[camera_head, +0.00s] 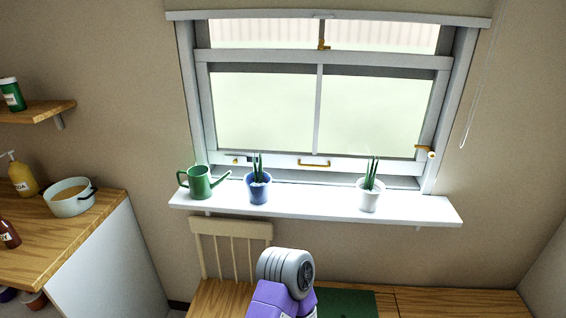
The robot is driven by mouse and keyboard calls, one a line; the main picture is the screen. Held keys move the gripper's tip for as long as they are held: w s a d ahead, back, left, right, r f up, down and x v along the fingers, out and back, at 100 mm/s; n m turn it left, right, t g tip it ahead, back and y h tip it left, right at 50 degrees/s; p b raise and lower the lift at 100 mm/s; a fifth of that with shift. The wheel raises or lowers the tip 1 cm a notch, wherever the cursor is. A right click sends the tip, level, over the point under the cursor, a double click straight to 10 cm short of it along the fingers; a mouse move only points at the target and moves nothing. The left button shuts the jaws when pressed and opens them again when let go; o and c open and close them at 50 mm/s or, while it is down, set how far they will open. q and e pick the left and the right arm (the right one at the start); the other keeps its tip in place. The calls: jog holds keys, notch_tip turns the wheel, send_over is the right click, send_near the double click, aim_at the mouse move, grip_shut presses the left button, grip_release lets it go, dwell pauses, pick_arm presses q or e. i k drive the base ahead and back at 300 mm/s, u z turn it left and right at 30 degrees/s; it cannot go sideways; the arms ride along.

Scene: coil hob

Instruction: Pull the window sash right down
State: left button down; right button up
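The white window sash (319,110) is the lower pane frame, with one vertical bar. Its bottom rail (275,161) carries a brass pull handle (313,163) at the middle. A narrow pale and grey strip shows between this rail and the white sill (313,201); I cannot tell how much of it is an open gap. A brass catch (323,45) sits at the top meeting rail, and a brass fitting (426,151) is on the right side of the frame. Neither gripper is in view; only a purple and grey part of my own arm shows at the bottom.
On the sill stand a green watering can (198,183), a blue potted plant (258,189) and a white potted plant (369,196). A chair (231,232) and wooden table (430,303) are below. A counter with a pot (72,198) is at left. A cord (483,85) hangs right.

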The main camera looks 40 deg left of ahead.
aim_at(415, 166)
jog(key=u, duration=0.65)
jog(key=i, duration=0.45)
jog(key=u, duration=0.05)
